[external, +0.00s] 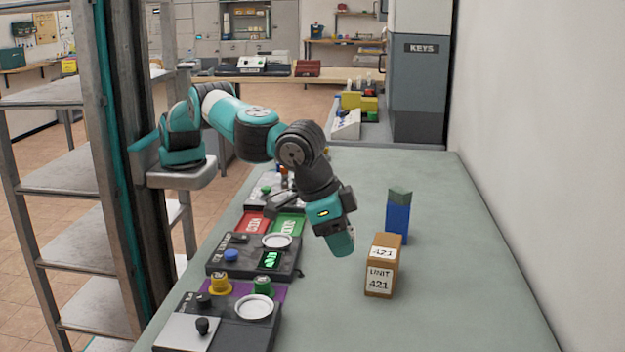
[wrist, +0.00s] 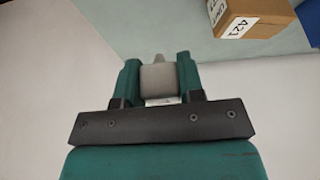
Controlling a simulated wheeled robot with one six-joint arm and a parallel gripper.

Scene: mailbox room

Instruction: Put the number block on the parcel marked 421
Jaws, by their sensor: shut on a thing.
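The parcel marked 421 (external: 378,277) is a brown box with white labels, one reading UNIT 421, standing upright on the grey-green table. It also shows at the top right of the wrist view (wrist: 262,14). My gripper (external: 342,243) is above the table, left of the parcel and apart from it. In the wrist view my gripper (wrist: 159,78) is shut on a small pale grey block (wrist: 159,77) between its teal fingers. No number can be read on the block. In the external view the block is hidden by the gripper.
A blue box with a grey-green top (external: 398,217) stands just behind the parcel. Control panels with buttons and round dishes (external: 255,258) line the table's left edge. A white wall (external: 540,150) runs along the right. The table (external: 460,300) right of the parcel is clear.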

